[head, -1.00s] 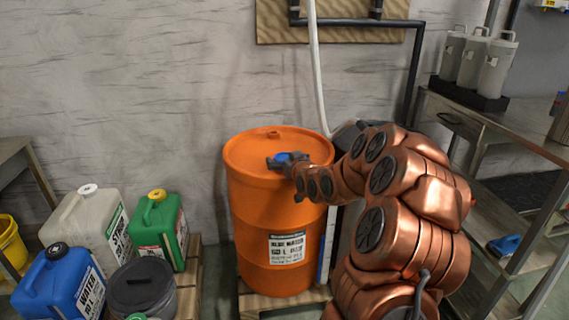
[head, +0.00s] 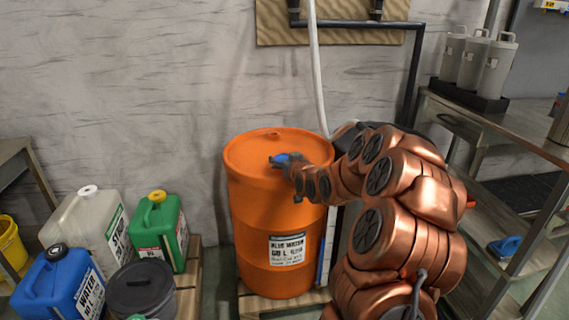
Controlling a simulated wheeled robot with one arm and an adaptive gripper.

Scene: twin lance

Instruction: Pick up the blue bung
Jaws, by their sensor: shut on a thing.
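The blue bung (head: 282,157) shows as a small blue patch at the top of the orange drum (head: 262,210), in the middle of the head view. My gripper (head: 279,161) is shut on the bung, with its dark fingers beside it. The fingers hide part of the bung. I cannot tell whether the bung is clear of the drum lid or still touches it. The drum stands upright on a wooden pallet and has a white label on its front.
Blue (head: 62,285), green (head: 160,230) and whitish (head: 85,225) jugs and a dark lidded bucket (head: 141,288) stand at left. A white pipe (head: 316,70) runs down the wall behind the drum. A metal shelf (head: 500,125) with grey canisters is at right.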

